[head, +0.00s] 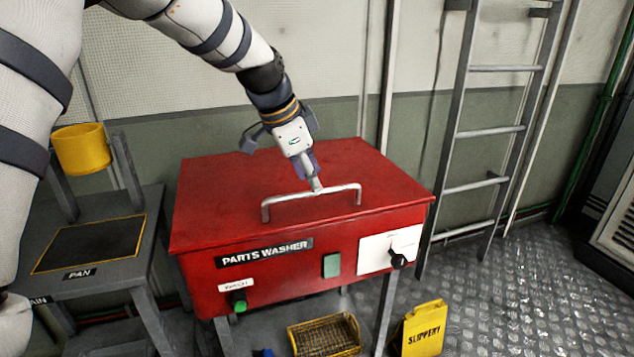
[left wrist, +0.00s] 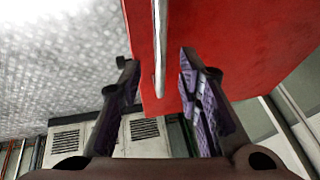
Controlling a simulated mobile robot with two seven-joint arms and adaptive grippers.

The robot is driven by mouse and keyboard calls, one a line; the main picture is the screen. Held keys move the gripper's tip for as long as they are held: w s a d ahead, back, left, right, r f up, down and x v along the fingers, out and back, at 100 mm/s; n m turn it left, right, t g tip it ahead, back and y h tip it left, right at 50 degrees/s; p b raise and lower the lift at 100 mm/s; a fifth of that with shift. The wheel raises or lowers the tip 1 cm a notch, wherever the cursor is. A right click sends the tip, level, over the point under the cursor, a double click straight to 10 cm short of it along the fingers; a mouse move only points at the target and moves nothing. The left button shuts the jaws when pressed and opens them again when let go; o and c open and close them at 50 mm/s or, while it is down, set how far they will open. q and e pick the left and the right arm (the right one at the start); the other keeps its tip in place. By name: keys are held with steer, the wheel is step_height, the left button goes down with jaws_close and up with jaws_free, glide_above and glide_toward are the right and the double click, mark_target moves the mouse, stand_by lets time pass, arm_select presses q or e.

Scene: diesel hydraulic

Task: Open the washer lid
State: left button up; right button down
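The parts washer (head: 300,262) is a red box on legs in the middle of the head view. Its flat red lid (head: 225,190) lies shut on top. A pale metal bar handle (head: 285,196) stands near the lid's front edge; it also shows in the left wrist view (left wrist: 160,45). My left gripper (head: 313,182) points down at the middle of the handle. In the left wrist view its two fingers (left wrist: 157,68) are apart, one on each side of the bar, with gaps to it. My right gripper is not in view.
A grey stand with a dark pan (head: 92,245) and a yellow cup (head: 80,149) is on the left. A ladder (head: 455,130) stands at the wall. Floor on the right is clear.

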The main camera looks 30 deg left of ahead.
arm_select(q)
steer(key=shift+x, duration=1.55)
steer(key=shift+c, duration=0.5)
jaws_close()
steer(key=shift+r, duration=0.1)
